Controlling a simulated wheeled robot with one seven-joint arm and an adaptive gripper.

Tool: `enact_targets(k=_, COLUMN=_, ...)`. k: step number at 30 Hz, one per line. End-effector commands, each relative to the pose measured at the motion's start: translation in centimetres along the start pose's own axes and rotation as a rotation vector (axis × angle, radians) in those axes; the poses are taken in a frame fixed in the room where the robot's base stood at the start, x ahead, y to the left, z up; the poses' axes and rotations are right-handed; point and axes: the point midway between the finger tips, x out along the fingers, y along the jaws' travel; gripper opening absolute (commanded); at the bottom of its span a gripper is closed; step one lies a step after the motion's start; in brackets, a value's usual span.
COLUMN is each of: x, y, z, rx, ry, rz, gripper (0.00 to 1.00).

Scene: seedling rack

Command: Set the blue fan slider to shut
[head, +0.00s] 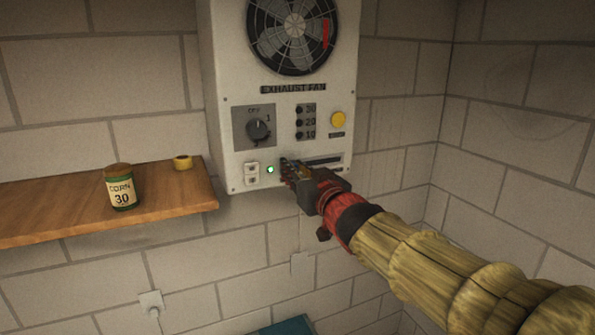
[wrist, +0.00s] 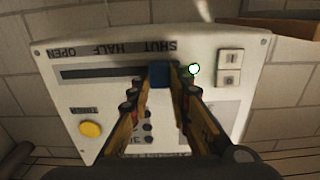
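The blue fan slider (wrist: 158,75) sits in a dark slot (wrist: 100,73) on the white exhaust fan panel. The wrist view shows the panel upside down, with the words SHUT, HALF and OPEN along the slot. The slider is at the slot's right end there, beside the word that appears to be SHUT. My gripper (wrist: 160,70) has its fingers on both sides of the slider and appears shut on it. In the head view my gripper (head: 288,168) is at the slot's left end and hides the slider.
The panel also holds a dial (head: 258,130), a yellow button (head: 338,119), a lit green lamp (head: 270,169) and a white switch (head: 252,172).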

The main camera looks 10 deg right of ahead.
Motion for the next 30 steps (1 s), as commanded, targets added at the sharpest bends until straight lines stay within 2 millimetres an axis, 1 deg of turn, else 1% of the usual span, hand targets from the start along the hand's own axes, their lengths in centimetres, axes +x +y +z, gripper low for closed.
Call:
enact_targets(k=1, x=0.0, y=-0.2, z=-0.2, rx=-0.001, ry=0.004, rz=-0.004, gripper=0.22)
enact_targets(k=10, x=0.0, y=-0.1, z=-0.1, rx=-0.001, ry=0.002, rz=-0.002, gripper=0.38)
enact_targets(k=20, x=-0.2, y=-0.1, z=-0.1, rx=-0.001, ry=0.002, rz=-0.001, gripper=0.38)
enact_targets(k=23, x=-1.2, y=0.0, z=-0.1, rx=-0.001, ry=0.002, rz=-0.001, gripper=0.38)
enact_targets(k=25, x=-2.2, y=0.0, z=-0.2, rx=-0.002, ry=0.003, rz=-0.001, gripper=0.38)
enact_targets(k=30, x=-5.7, y=0.0, z=-0.1, rx=-0.002, ry=0.004, rz=0.0, gripper=0.38)
